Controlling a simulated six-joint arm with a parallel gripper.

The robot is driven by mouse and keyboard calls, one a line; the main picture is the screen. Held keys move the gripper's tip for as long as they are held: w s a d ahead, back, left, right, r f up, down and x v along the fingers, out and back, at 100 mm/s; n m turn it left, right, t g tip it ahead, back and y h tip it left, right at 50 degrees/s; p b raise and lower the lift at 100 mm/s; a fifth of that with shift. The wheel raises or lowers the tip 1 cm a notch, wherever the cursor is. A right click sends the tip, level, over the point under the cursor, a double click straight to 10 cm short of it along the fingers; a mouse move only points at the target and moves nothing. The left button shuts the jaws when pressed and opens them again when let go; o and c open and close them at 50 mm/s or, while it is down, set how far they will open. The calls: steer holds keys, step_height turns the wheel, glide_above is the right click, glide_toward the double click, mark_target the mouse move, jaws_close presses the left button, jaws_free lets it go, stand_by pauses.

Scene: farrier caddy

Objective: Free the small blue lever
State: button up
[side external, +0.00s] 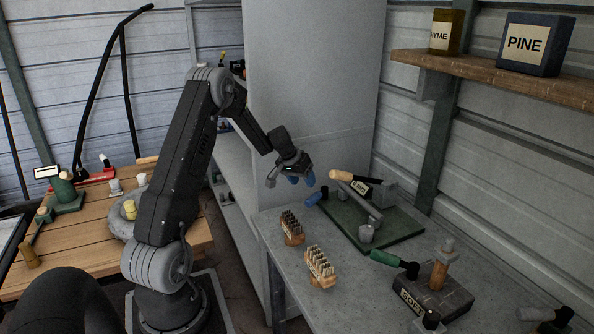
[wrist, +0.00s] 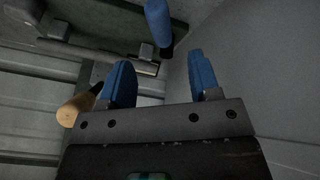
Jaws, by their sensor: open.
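The small blue lever (side external: 317,196) shows at the left edge of a green board (side external: 400,232) on the grey bench. In the wrist view, the blue lever (wrist: 158,22) is at the top, above and between my fingertips, with a grey metal part beside its lower end. My gripper (side external: 301,180) hangs just above and left of the lever, apart from it. In the wrist view, my gripper (wrist: 161,72) has its blue-padded fingers spread with nothing between them. A wooden-handled tool (side external: 341,175) lies near the lever, at the board's back. How the lever is held is unclear.
A grey bar (side external: 361,204) crosses the board, close to the lever. Two bristle brushes (side external: 291,228) (side external: 320,267) lie in front. A dark block (side external: 433,290) and a green-handled tool (side external: 388,258) are at the right. A tall grey cabinet (side external: 312,85) stands behind.

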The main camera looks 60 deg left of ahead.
mark_target(317, 199)
steer(key=v, duration=0.5)
steer(key=shift+a+f, duration=0.2)
steer(key=shift+a, duration=0.05)
steer(key=shift+c, duration=1)
steer(key=a, duration=0.1)
steer(key=s+a+f+h, duration=0.1)
steer(key=a+f+m+h, duration=0.1)
steer(key=a, duration=0.1)
steer(key=shift+s+f+t, duration=0.2)
steer(key=shift+f+t, duration=0.05)
steer(key=shift+t, duration=0.15)
steer(key=c, duration=0.4)
steer(key=shift+a+f+h, duration=0.2)
steer(key=shift+h, duration=0.2)
steer(key=shift+c, duration=0.9)
steer(key=shift+w+f+t, duration=0.1)
steer(key=shift+f+t, duration=0.15)
steer(key=shift+t, duration=0.05)
steer(key=shift+c, duration=0.7)
steer(key=x, duration=0.9)
steer(key=shift+d+f, duration=0.1)
steer(key=shift+d, duration=0.05)
jaws_close()
